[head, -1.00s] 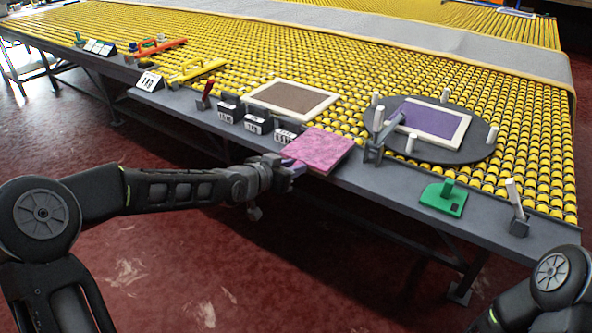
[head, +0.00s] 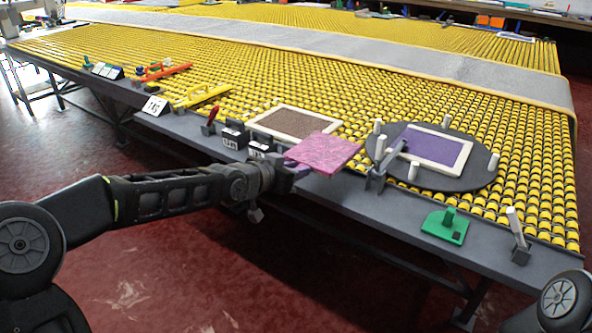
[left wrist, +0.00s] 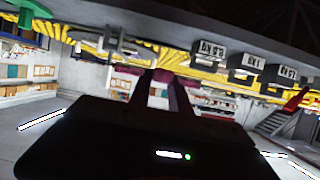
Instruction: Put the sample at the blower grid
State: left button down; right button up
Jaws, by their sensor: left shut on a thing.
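The sample, a flat square pink piece (head: 326,150), is held by its left edge in my left gripper (head: 290,168). It is roughly level above the front edge of the roller table, in front of the brown framed piece. In the left wrist view the gripper's fingers (left wrist: 162,80) reach toward the table, and the sample is hard to make out there. My right gripper is out of view. I cannot tell which part of the scene is the blower grid.
Beyond lies a brown piece in a white frame (head: 271,122). To the right, a dark round plate (head: 465,178) with white posts carries a purple framed piece (head: 433,146). Labelled boxes (head: 233,135), a green block (head: 445,226) and a post on a stand (head: 517,235) line the grey front ledge.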

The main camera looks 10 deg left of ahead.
pick_arm(q)
jog(key=shift+d, duration=0.2)
jog(key=s+a+f+n+y, duration=0.1)
jog(key=s+a+f, duration=0.1)
jog(key=s, duration=0.8)
jog(key=shift+a+f, duration=0.3)
jog(key=shift+a, duration=0.1)
